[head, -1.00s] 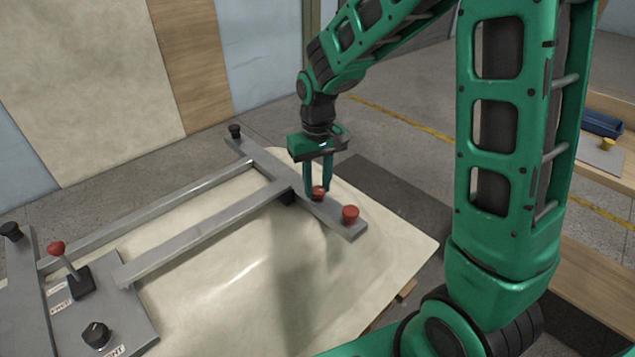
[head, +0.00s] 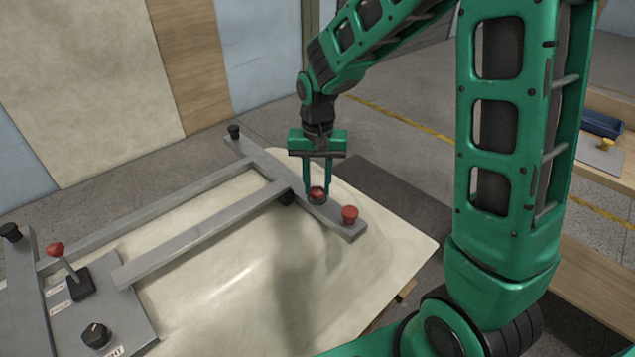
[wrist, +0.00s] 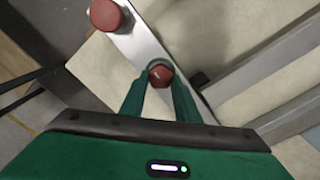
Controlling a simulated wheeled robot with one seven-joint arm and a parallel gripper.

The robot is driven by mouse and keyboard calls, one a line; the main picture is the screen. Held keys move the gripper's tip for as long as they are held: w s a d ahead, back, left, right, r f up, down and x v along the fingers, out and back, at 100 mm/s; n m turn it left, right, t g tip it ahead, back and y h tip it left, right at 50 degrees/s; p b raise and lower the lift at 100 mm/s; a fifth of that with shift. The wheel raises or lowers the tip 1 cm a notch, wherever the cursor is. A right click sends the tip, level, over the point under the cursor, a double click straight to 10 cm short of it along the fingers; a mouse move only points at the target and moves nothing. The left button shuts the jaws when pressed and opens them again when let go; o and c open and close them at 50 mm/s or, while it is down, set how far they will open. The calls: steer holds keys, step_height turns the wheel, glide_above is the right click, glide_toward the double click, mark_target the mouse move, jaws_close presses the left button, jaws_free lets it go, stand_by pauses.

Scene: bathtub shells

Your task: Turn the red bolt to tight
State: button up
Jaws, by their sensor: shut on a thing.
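The red bolt (head: 317,194) stands on the grey metal crossbar (head: 330,215) of a frame over the cream shell. My gripper (head: 317,190) points straight down, with its two green fingers on either side of the bolt head and shut on it. In the wrist view the red bolt (wrist: 160,76) shows a hexagonal head between the fingertips. I cannot tell from its look how tight it is.
A round red knob (head: 350,215) is on the crossbar's near end, close to my gripper, and a black knob (head: 234,131) is at its far end. A control plate with a red-topped lever (head: 56,249) and a black dial (head: 96,334) lies at left. The cream shell (head: 400,240) lies beneath.

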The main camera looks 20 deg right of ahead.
mark_target(316, 188)
steer(key=shift+w+a+r, duration=0.1)
steer(key=shift+w, duration=0.1)
steer(key=o, duration=0.9)
steer(key=shift+o, duration=0.7)
steer(key=shift+s, duration=0.1)
step_height(316, 188, up, 11)
steer(key=shift+f, duration=0.2)
